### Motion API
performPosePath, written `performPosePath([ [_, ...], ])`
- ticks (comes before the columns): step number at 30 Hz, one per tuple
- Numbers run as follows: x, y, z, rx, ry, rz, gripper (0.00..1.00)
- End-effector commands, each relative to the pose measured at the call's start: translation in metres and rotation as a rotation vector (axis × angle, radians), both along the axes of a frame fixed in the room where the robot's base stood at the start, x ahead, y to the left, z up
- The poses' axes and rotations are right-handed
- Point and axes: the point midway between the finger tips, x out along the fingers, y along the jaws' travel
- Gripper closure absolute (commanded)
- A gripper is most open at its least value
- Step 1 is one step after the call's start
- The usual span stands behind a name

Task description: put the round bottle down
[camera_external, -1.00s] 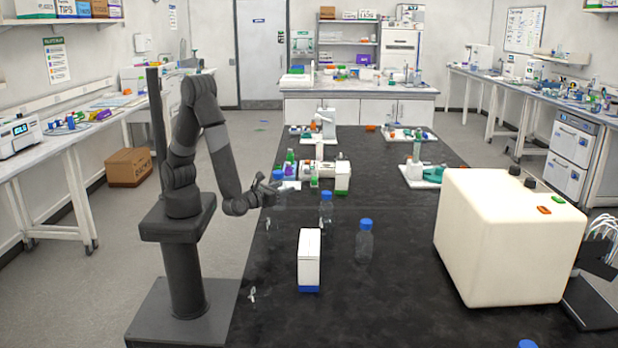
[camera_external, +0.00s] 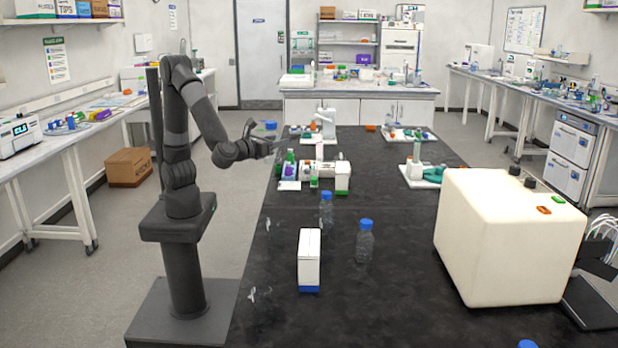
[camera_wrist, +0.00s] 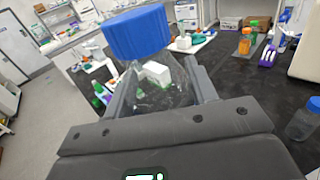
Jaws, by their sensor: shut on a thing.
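A clear round bottle with a blue cap (camera_wrist: 137,34) is between the fingers of my gripper (camera_wrist: 152,92) in the wrist view. My gripper is shut on it. In the external view my gripper (camera_external: 264,143) holds the bottle up in the air above the left edge of the black bench (camera_external: 410,275). The bottle's blue cap (camera_external: 270,125) shows there beside the fingers; its clear body is hard to make out.
Two clear bottles with blue caps stand on the bench, one nearer (camera_external: 364,245) and one farther (camera_external: 326,210). A white box (camera_external: 309,260) stands in front. A large cream machine (camera_external: 510,240) fills the right. Small labware clusters (camera_external: 305,172) lie farther back. The bench between box and machine is mostly clear.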

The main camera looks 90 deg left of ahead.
Motion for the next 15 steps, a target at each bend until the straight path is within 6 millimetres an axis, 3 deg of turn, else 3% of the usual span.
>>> performPosePath([
  [2, 0.0, 0.0, 0.015, -0.004, -0.004, 0.0, 0.7],
  [8, 0.015, -0.041, 0.013, -0.007, -0.001, -0.109, 0.7],
  [11, 0.023, -0.067, 0.013, -0.01, -0.001, -0.176, 0.7],
  [15, 0.034, -0.117, 0.014, -0.014, -0.003, -0.3, 0.7],
])
